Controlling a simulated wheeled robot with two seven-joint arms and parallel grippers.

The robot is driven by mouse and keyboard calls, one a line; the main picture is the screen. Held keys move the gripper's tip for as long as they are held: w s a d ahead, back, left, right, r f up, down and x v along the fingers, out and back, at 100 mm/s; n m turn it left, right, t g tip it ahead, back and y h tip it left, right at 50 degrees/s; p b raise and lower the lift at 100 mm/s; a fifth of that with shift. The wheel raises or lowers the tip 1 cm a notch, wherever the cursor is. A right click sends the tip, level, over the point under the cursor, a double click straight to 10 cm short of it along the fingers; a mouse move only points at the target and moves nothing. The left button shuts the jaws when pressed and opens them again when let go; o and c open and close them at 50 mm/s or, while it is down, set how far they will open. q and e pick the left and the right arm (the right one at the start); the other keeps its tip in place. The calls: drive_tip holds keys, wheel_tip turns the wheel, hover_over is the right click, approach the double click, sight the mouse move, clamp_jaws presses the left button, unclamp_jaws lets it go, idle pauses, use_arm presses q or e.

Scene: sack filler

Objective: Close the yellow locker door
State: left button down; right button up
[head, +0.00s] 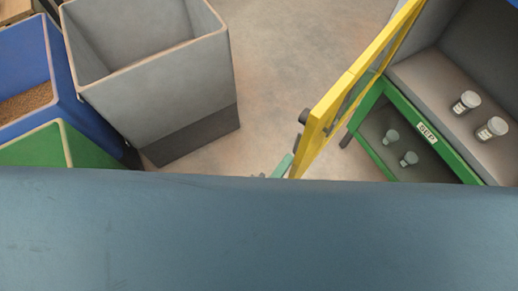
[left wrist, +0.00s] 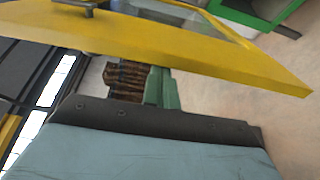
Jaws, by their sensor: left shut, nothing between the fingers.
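The yellow locker door (head: 350,80) stands open, swung out from the locker on the right, with a window panel and a dark handle (head: 305,116). In the left wrist view the door (left wrist: 130,38) crosses the top, with its handle (left wrist: 85,6) at the top left. The locker (head: 440,70) has its inside exposed, with jars on its shelves. My left gripper (head: 283,166) is shut and empty, close to the door's near end; in the left wrist view its teal finger (left wrist: 164,88) lies just below the door edge. I cannot tell whether they touch. My right gripper is not in view.
A green-framed lower compartment (head: 405,120) with small jars sits below the locker. A grey bin (head: 165,75), a blue bin (head: 85,100) and a green bin (head: 70,148) stand at the left. Bare floor (head: 275,60) lies between. My arm covers the bottom.

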use_arm(q)
drive_tip(key=shift+s+d, duration=0.6)
drive_tip(key=shift+d, duration=0.15)
